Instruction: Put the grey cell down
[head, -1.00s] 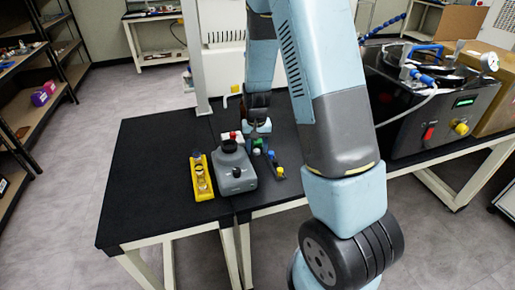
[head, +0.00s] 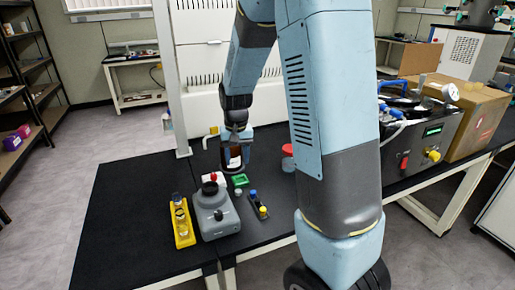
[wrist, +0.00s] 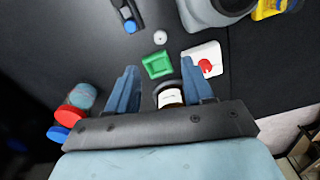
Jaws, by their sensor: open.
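A small grey-white round piece (head: 238,191), possibly the grey cell, sits on the black bench just in front of a green square holder (head: 240,180). In the wrist view the round piece (wrist: 160,37) stands apart from the green holder (wrist: 157,66), on the bench. My gripper (head: 236,152) is over the bench behind the green holder. In the wrist view my gripper (wrist: 160,76) has its fingers wide apart and grips nothing. A dark bottle with a white label (wrist: 170,97) shows between the fingers, nearer the palm in the picture, and I cannot tell its distance.
A grey device (head: 215,212) and a yellow tray (head: 182,222) stand left of the green holder. A black rack with blue and yellow pieces (head: 258,206) is at its right. Red-lidded jars (wrist: 70,112) stand nearby. The bench's left part is clear.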

